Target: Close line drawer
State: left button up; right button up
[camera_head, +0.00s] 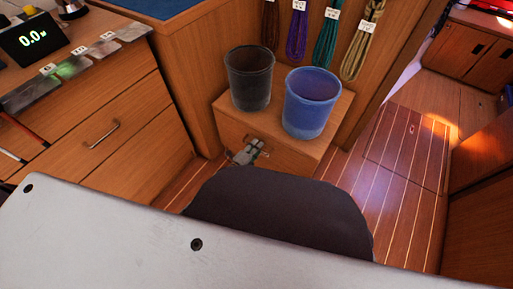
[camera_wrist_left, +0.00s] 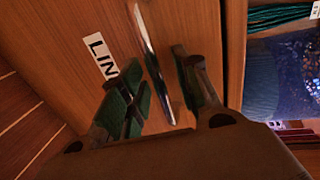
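The line drawer's wooden front (camera_head: 285,157) is on the small cabinet below two cups in the head view. In the left wrist view the drawer front (camera_wrist_left: 75,30) fills much of the picture. It carries a white label (camera_wrist_left: 101,57) reading "LIN", the rest hidden, and a metal bar handle (camera_wrist_left: 154,62). My left gripper (camera_head: 247,152) is at the drawer front. In the left wrist view its fingers (camera_wrist_left: 160,93) are apart, one on each side of the handle; contact is not clear. How far the drawer stands out is hard to tell. My right gripper is not in view.
A dark cup (camera_head: 249,78) and a blue cup (camera_head: 311,103) stand on the cabinet top (camera_head: 277,119). Coiled lines, including a teal one (camera_head: 326,43), hang behind. A larger drawer unit (camera_head: 105,125) stands left. Planked floor (camera_head: 405,180) is clear at right.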

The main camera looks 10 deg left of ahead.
pick_arm(q)
jog(key=v, duration=1.1)
jog(key=shift+s, duration=0.15)
dwell(0.3)
dwell(0.6)
